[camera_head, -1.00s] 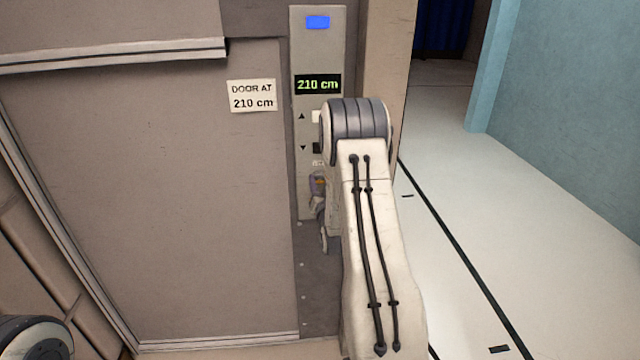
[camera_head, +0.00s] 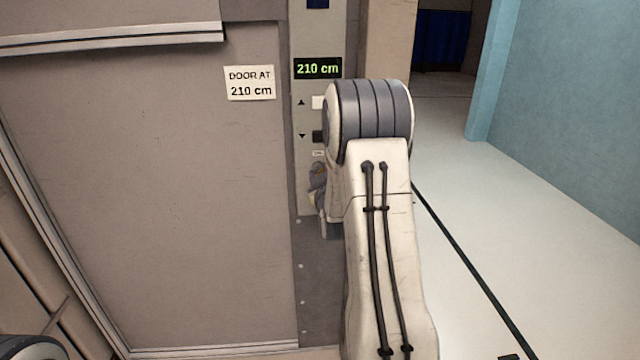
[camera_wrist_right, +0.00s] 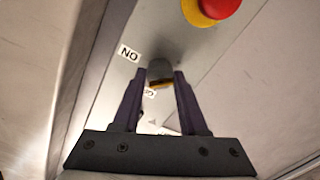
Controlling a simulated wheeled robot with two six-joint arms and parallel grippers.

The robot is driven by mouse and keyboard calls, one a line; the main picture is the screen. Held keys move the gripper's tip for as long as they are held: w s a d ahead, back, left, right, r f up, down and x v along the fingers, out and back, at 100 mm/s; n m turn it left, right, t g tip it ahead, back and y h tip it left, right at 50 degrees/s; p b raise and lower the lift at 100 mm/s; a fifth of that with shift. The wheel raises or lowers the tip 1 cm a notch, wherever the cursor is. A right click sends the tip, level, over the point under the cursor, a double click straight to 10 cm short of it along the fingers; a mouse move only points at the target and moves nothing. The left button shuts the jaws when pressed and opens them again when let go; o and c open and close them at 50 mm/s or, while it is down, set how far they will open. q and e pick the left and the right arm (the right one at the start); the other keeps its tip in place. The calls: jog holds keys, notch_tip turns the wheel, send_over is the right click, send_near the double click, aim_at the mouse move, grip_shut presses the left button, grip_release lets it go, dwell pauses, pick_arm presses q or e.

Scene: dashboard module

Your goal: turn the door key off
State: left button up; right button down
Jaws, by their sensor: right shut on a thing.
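The door key (camera_wrist_right: 160,72) shows in the right wrist view as a small dark grey piece with a yellow edge, at the panel face. My right gripper (camera_wrist_right: 160,80) is shut on it, one purple-grey finger on each side. A label reading upside-down "ON" (camera_wrist_right: 129,53) sits beside the key; a second label (camera_wrist_right: 149,93) is partly hidden by the key and fingers. In the head view my right gripper (camera_head: 319,182) is at the lower part of the grey control panel (camera_head: 303,170), mostly behind my arm, and the key is hidden. My left gripper is out of view.
A red button on a yellow base (camera_wrist_right: 210,8) is near the key on the panel. The display (camera_head: 318,68) reads 210 cm, above two arrow buttons. A "DOOR AT 210 cm" sign (camera_head: 250,83) hangs on the door (camera_head: 160,200). Open floor (camera_head: 520,230) lies to the right.

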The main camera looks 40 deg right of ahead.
jog(key=n+b, duration=0.4)
jog(key=n, duration=0.1)
jog(key=shift+f, duration=0.15)
jog(key=shift+a+r+n+b, duration=0.1)
jog(key=shift+r+n+b, duration=0.1)
jog(key=shift+n+b, duration=1.7)
jog(key=shift+w+n+p, duration=0.1)
jog(key=shift+n+p, duration=0.2)
jog(key=shift+n, duration=0.1)
jog(key=shift+c, duration=2.2)
grip_release()
jog(key=b+v, duration=0.1)
jog(key=v, duration=0.9)
jog(key=shift+a, duration=0.25)
